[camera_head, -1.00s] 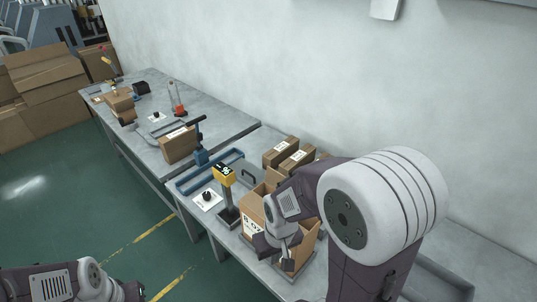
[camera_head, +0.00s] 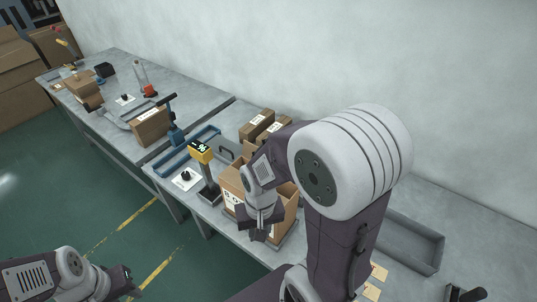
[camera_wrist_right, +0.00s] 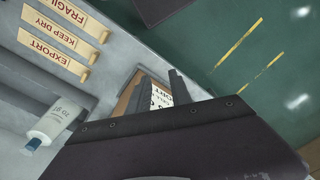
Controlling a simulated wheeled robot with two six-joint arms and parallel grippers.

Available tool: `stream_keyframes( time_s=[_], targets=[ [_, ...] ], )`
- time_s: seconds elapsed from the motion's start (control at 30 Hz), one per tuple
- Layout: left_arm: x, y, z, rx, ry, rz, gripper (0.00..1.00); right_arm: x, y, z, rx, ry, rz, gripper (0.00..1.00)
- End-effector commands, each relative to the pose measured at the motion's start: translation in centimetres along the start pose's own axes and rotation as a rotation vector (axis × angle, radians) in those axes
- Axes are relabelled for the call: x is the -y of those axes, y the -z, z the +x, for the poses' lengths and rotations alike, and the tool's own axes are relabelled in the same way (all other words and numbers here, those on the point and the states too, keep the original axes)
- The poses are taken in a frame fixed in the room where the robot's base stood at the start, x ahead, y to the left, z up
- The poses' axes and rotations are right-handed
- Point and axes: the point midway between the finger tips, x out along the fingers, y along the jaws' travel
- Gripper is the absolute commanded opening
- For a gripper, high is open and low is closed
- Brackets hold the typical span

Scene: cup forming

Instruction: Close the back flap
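The open cardboard box (camera_head: 231,184) stands on the near bench in the head view, with printing on its side. My right arm and gripper cover much of it, so the back flap cannot be made out clearly. My right gripper (camera_head: 259,235) points down at the box's near side; whether it touches is unclear. In the right wrist view, part of a box with a white label (camera_wrist_right: 160,97) shows beyond the dark gripper body. My left gripper (camera_head: 132,284) is low at the left, over the floor, away from the bench.
Closed cartons (camera_head: 257,124) stand behind the box. A yellow-headed post (camera_head: 201,152) stands left of it, near a blue tray (camera_head: 185,150). A grey tray (camera_head: 410,240) lies at right. Label cards (camera_wrist_right: 62,67) and a white tube (camera_wrist_right: 48,125) show in the wrist view.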

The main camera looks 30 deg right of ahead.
Motion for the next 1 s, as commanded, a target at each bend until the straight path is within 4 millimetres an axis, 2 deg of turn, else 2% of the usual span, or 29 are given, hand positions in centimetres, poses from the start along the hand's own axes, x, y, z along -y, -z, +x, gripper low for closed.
stream_keyframes(
  time_s=[0.13, 0.23, 0.27, 0.33, 0.37, 0.43, 0.47, 0.5, 0.57, 0.6, 0.7, 0.83, 1.0],
  targets=[
    [0.0, 0.0, 0.1, 0.000, 0.000, 0.000, 0.36, 3.3, 0.3, -2.3, 0.130, 0.069, 0.590, 0.25],
    [0.0, -0.1, 1.4, 0.000, 0.000, 0.000, 0.36, 5.5, 2.7, -3.9, 0.259, 0.146, 1.064, 0.25],
    [0.0, -0.2, 1.9, 0.000, 0.000, 0.000, 0.36, 6.0, 3.9, -4.5, 0.307, 0.175, 1.212, 0.25],
    [0.1, -0.4, 3.5, 0.000, 0.000, 0.000, 0.36, 6.3, 7.6, -6.2, 0.443, 0.267, 1.572, 0.25],
    [0.1, -0.5, 4.3, 0.000, 0.000, 0.000, 0.36, 5.9, 9.6, -7.1, 0.510, 0.317, 1.721, 0.25],
    [0.1, -0.6, 5.8, 0.000, 0.000, 0.000, 0.36, 3.6, 13.9, -9.1, 0.638, 0.444, 1.978, 0.25],
    [0.1, -0.7, 6.4, 0.000, 0.000, 0.000, 0.36, 2.1, 15.5, -9.7, 0.675, 0.502, 2.054, 0.25],
    [0.1, -0.8, 7.2, 0.000, 0.000, 0.000, 0.36, -0.2, 17.4, -10.4, 0.701, 0.584, 2.130, 0.25],
    [0.2, -0.8, 8.2, 0.000, 0.000, 0.000, 0.36, -4.3, 19.6, -10.8, 0.689, 0.694, 2.210, 0.25],
    [0.2, -0.9, 8.7, 0.000, 0.000, 0.000, 0.36, -7.0, 20.3, -10.6, 0.669, 0.744, 2.263, 0.25],
    [0.2, -1.0, 9.3, 0.000, 0.000, 0.000, 0.36, -11.4, 20.2, -9.5, 0.648, 0.788, 2.363, 0.25],
    [0.2, -1.0, 9.3, 0.000, 0.000, 0.000, 0.36, -13.2, 20.0, -9.4, 0.636, 0.809, 2.404, 0.25],
    [0.2, -1.0, 9.3, 0.000, 0.000, 0.000, 0.36, -12.7, 20.2, -8.8, 0.638, 0.805, 2.401, 0.25]
  ],
)
